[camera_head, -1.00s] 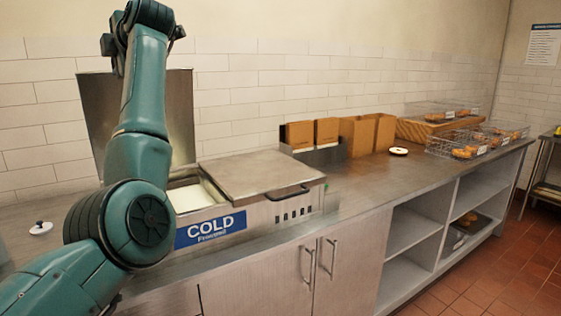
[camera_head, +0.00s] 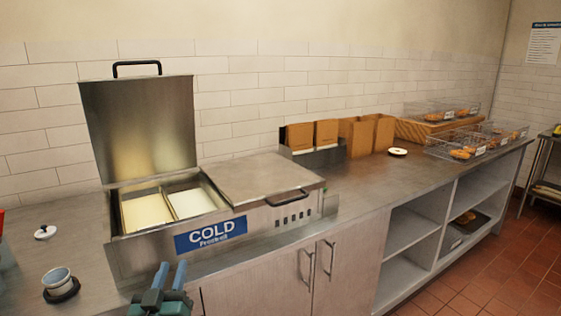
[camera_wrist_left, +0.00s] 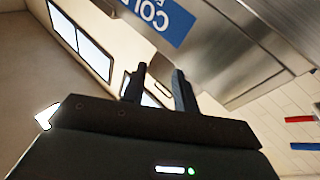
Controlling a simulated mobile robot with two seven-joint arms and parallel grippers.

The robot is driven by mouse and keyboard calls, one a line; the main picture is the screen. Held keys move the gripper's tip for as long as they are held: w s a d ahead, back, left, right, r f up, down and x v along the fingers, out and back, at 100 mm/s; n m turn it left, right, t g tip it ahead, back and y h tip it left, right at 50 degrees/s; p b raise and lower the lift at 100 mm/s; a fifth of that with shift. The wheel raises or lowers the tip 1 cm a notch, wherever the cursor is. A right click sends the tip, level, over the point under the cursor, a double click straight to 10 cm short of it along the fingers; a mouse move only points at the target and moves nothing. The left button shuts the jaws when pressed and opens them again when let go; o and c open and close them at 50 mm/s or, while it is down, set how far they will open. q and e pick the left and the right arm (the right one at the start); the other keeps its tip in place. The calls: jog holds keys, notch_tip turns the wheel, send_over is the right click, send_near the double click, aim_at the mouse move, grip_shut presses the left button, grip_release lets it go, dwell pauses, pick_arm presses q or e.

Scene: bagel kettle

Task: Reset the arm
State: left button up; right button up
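My left gripper (camera_head: 172,268) is at the bottom of the head view, low in front of the cold unit (camera_head: 270,221). Its two fingers point up and stand apart with nothing between them. In the left wrist view, the fingers (camera_wrist_left: 160,78) also show a gap, with the blue COLD label beyond them. The rest of my left arm is mostly out of the head view. My right gripper is not in view.
The cold unit's left lid (camera_head: 140,125) stands open over two pale-filled bins. Its right lid (camera_head: 262,178) is shut. A small cup (camera_head: 58,280) and a white lid (camera_head: 45,232) are at the left. Brown bags (camera_head: 360,137) and wire baskets (camera_head: 475,142) stand farther right.

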pick_arm(q)
jog(key=s+d+f+m+g+h, duration=0.2)
jog(key=s+d+f+g, duration=0.2)
jog(key=s+f, duration=0.5)
jog(key=s+d+f+m+g+h+p, duration=0.1)
jog(key=s+d+f+m+g, duration=0.2)
jog(key=s+f, duration=0.7)
jog(key=s+d+g, duration=0.2)
jog(key=s+g, duration=0.1)
jog(key=s, duration=0.4)
jog(key=shift+s+f+h, duration=0.3)
jog(key=shift+h, duration=0.1)
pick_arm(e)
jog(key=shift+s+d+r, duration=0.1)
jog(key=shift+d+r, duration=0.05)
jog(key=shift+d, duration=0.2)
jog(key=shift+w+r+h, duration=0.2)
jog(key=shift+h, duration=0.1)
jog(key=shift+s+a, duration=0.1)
